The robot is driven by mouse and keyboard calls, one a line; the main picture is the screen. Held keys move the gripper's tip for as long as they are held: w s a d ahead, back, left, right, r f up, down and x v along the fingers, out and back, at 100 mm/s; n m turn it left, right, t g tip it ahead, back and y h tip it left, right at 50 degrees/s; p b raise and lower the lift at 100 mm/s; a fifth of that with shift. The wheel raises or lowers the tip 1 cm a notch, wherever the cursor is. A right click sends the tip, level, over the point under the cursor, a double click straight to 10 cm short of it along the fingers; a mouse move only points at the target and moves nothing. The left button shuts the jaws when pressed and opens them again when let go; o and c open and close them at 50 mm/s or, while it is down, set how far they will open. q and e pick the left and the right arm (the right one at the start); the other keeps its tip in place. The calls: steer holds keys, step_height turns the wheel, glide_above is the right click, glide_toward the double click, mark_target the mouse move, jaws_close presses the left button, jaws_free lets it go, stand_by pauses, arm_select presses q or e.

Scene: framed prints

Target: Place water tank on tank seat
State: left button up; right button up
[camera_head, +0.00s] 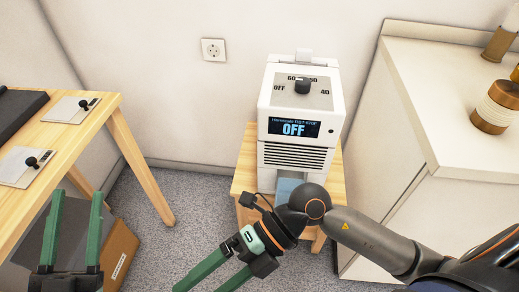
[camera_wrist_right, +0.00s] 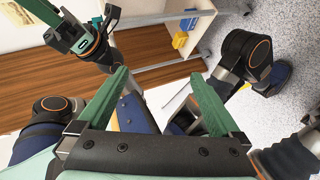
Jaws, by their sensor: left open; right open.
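A white appliance (camera_head: 300,110) with a dial and a display reading OFF stands on a small wooden stand (camera_head: 246,180). Below its vents is an opening. A light-blue piece (camera_head: 287,187) shows there, perhaps the water tank; my right arm hides its lower part, so I cannot tell how it sits or make out the tank seat. My left gripper (camera_head: 77,205) is open and empty at the lower left, fingers pointing up. My right gripper (camera_head: 203,276) is in front of the stand, pointing down-left; the right wrist view shows it open and empty (camera_wrist_right: 160,80).
A wooden table (camera_head: 75,125) with flat panels stands at left, with a brown box (camera_head: 118,255) below it. A white cabinet (camera_head: 395,150) stands at right, carrying a banded jar (camera_head: 496,108). A socket (camera_head: 213,49) is on the wall. Carpet between is clear.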

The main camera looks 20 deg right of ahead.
steer(key=w+d+r+m+t+y, duration=0.1)
steer(key=w+r+m+t+y, duration=0.1)
steer(key=r+m+t+y, duration=0.45)
steer(key=w+d+r+m+t+y, duration=0.2)
steer(key=r+t+y, duration=0.15)
steer(key=r, duration=0.65)
steer(key=w+d+f+m+t+h, duration=0.1)
steer(key=w+d+m+t+h, duration=0.3)
steer(key=m, duration=0.5)
steer(key=w+d+f+m+t+h, duration=0.1)
steer(key=w+d+m+t+h, duration=0.3)
steer(key=d+m+t+h, duration=0.3)
steer(key=m+t+h, duration=0.2)
steer(key=m+h, duration=0.1)
steer(key=shift+f, duration=0.35)
